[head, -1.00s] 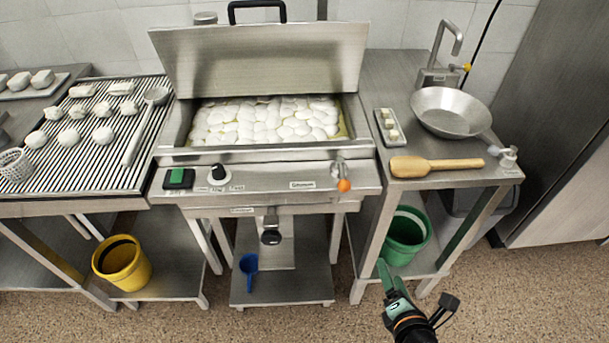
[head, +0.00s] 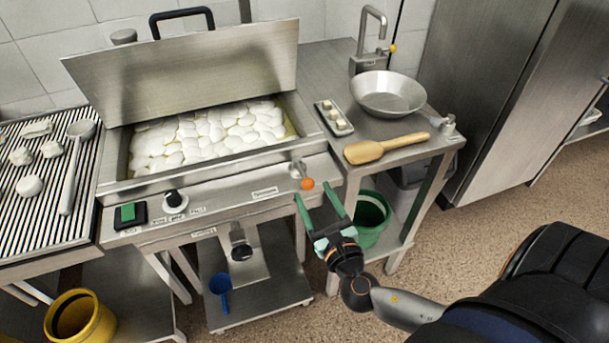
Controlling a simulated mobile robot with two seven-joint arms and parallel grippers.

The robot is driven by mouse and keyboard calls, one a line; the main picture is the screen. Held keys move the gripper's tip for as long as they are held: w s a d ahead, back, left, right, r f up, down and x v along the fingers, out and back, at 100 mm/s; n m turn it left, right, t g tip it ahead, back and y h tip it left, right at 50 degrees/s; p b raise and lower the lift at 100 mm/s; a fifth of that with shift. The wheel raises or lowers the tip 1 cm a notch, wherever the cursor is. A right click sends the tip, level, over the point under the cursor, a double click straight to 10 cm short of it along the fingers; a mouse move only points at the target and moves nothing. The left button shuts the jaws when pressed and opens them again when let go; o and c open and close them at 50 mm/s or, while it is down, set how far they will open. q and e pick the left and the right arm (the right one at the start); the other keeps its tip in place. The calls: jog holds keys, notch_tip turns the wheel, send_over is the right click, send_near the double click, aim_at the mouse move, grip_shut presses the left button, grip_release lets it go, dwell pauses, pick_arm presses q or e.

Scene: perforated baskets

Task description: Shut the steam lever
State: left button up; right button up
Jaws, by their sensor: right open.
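The steam lever (head: 298,169) is a short metal lever with an orange knob (head: 307,183) at the right end of the vat's front panel (head: 225,195). The lever points down and outward, toward the viewer. My right gripper (head: 321,204) is open, with two green fingers spread and pointing up at the panel. Its fingertips are just below the orange knob and nothing is between them. I cannot tell whether a finger touches the knob. My left gripper is not in view.
The vat holds white pieces (head: 210,135) under a raised lid (head: 190,75). A black knob (head: 175,198) and green switch (head: 128,212) are on the panel's left. A side table with a wooden paddle (head: 385,148) and a metal pan (head: 387,95) stands right. A green bucket (head: 370,222) is behind the gripper.

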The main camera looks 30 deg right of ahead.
aim_at(309, 186)
jog(key=x, duration=0.6)
grip_shut()
dwell(0.5)
dwell(0.9)
